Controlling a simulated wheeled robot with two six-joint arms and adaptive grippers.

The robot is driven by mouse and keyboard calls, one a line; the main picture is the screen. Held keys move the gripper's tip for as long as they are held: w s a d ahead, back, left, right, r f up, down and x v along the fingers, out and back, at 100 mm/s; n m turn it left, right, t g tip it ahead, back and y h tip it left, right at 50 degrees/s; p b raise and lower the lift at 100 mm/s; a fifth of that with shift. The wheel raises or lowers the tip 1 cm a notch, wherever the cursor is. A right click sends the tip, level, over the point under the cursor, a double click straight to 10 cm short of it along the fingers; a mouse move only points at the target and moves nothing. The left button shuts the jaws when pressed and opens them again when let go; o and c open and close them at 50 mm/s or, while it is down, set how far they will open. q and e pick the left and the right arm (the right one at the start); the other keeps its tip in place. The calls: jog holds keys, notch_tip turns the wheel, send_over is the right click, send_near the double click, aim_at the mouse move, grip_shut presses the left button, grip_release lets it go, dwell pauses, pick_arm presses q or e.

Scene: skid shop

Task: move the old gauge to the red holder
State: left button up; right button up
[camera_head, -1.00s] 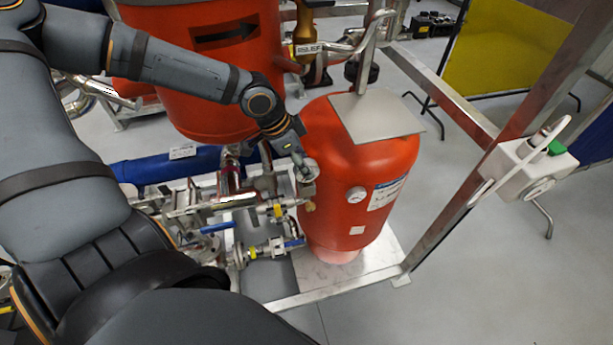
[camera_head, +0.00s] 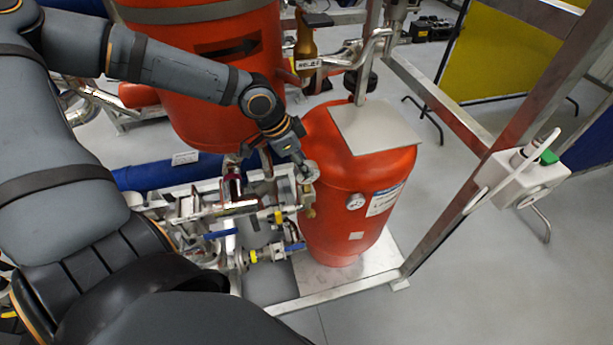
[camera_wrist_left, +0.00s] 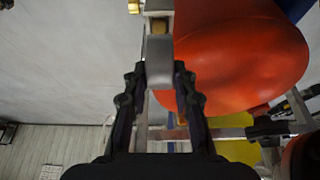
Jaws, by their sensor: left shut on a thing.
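My left gripper (camera_head: 307,168) is shut on a small round grey gauge (camera_head: 311,174), beside the upper left side of the red tank. In the left wrist view the gauge (camera_wrist_left: 160,60) shows edge-on as a grey body between the fingertips (camera_wrist_left: 160,82). A brass fitting (camera_head: 308,205) is just below the gauge; I cannot tell whether they touch. Another round white-faced gauge (camera_head: 355,202) sits on the front of the red tank (camera_head: 340,230). I cannot make out a red holder in these views. My right gripper is not in view.
Pipework with blue-handled valves (camera_head: 221,234) crowds the space left of the tank. A grey plate (camera_head: 375,127) lies on the tank top. A metal frame post (camera_head: 470,195) and a white box with a green part (camera_head: 530,183) stand at right.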

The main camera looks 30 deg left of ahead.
pick_arm(q)
jog(key=shift+r+p, duration=1.25)
jog(key=shift+r, duration=0.5)
